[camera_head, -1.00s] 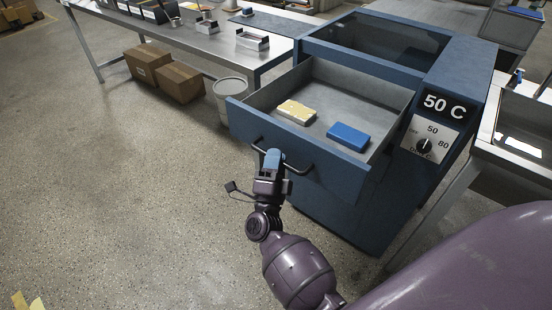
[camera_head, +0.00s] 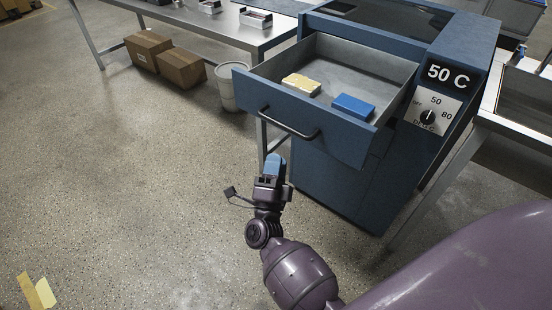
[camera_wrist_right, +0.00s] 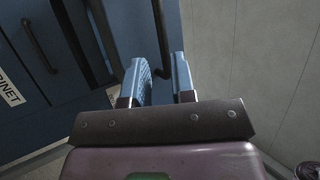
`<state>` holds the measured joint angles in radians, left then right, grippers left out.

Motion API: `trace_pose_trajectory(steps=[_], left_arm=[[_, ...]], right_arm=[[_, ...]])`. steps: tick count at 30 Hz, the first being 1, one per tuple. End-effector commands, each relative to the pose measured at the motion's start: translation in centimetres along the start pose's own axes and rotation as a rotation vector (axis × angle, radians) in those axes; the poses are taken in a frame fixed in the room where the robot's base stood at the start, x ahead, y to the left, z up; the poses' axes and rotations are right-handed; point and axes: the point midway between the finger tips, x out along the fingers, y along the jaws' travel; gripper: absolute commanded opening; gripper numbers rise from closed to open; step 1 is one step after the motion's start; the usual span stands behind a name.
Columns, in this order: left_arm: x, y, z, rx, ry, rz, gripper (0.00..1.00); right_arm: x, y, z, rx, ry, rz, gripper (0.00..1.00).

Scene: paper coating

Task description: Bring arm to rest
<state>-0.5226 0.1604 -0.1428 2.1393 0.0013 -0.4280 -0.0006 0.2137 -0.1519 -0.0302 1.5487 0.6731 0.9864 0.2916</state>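My right gripper (camera_head: 274,162) is in front of the blue oven's open drawer (camera_head: 345,137), below and clear of its dark bar handle (camera_head: 287,124). In the right wrist view its two blue fingers (camera_wrist_right: 163,75) are apart with nothing held between them. The drawer is pulled out and holds a yellowish block (camera_head: 301,84) and a blue block (camera_head: 353,106). The oven display (camera_head: 447,73) reads 50 C, with a dial (camera_head: 428,117) below it. My left gripper is not in view.
A steel table (camera_head: 240,36) stands behind, with cardboard boxes (camera_head: 182,69) and a grey bin (camera_head: 231,93) near it. Another steel bench (camera_head: 520,126) stands right of the oven. Open floor (camera_head: 130,190) lies to the left.

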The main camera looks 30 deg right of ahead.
Motion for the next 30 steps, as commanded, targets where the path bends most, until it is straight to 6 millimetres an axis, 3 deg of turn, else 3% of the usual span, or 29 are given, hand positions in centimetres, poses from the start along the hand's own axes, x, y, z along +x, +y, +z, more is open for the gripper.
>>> trace_pose_trajectory(steps=[22,26,30], left_arm=[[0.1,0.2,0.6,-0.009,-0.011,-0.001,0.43],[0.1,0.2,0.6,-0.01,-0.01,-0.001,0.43],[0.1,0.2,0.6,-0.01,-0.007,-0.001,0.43]], right_arm=[[-0.3,0.3,0.3,-0.007,-0.005,0.001,0.24],[-0.4,0.5,1.6,-0.043,-0.085,0.012,0.24],[-0.1,-0.5,4.3,-0.122,-0.264,-0.013,0.24]])
